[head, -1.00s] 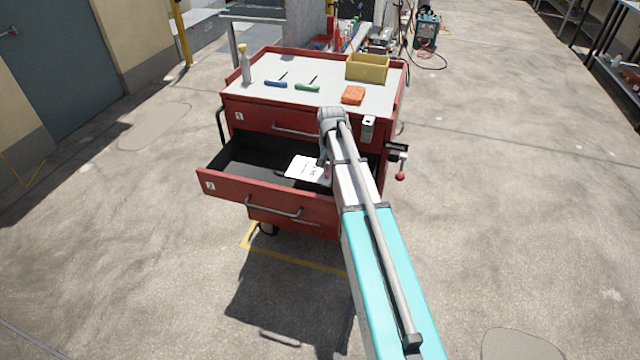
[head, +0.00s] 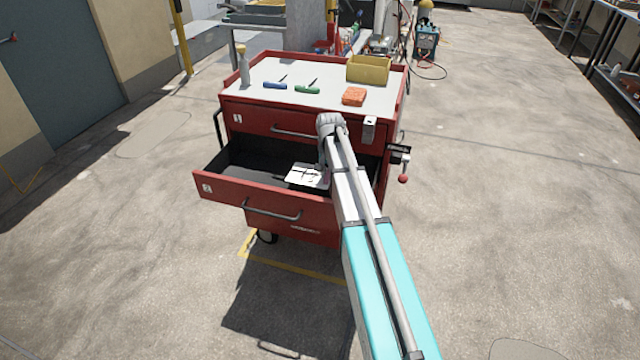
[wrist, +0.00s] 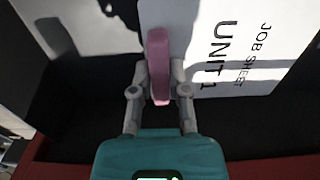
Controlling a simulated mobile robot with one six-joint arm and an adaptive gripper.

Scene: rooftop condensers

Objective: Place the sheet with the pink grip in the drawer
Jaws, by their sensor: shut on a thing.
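The white sheet (wrist: 240,45) reads "JOB SHEET UNIT 1" in the wrist view and has a pink grip (wrist: 158,60). My gripper (wrist: 159,90) is shut on the pink grip. In the head view the sheet (head: 305,175) is at the open drawer (head: 265,199), marked 2, over its right part. I cannot tell whether the sheet touches the drawer floor. The drawer's dark inside is largely bare on the left. My arm hides the drawer's right end, and the fingers and grip are hard to see in the head view.
The red cart's top (head: 320,90) holds a bottle (head: 244,70), a blue-handled tool (head: 275,85), a green-handled tool (head: 307,89), an orange block (head: 354,96) and a yellow bin (head: 368,69). The upper drawer (head: 270,120), marked 1, is shut.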

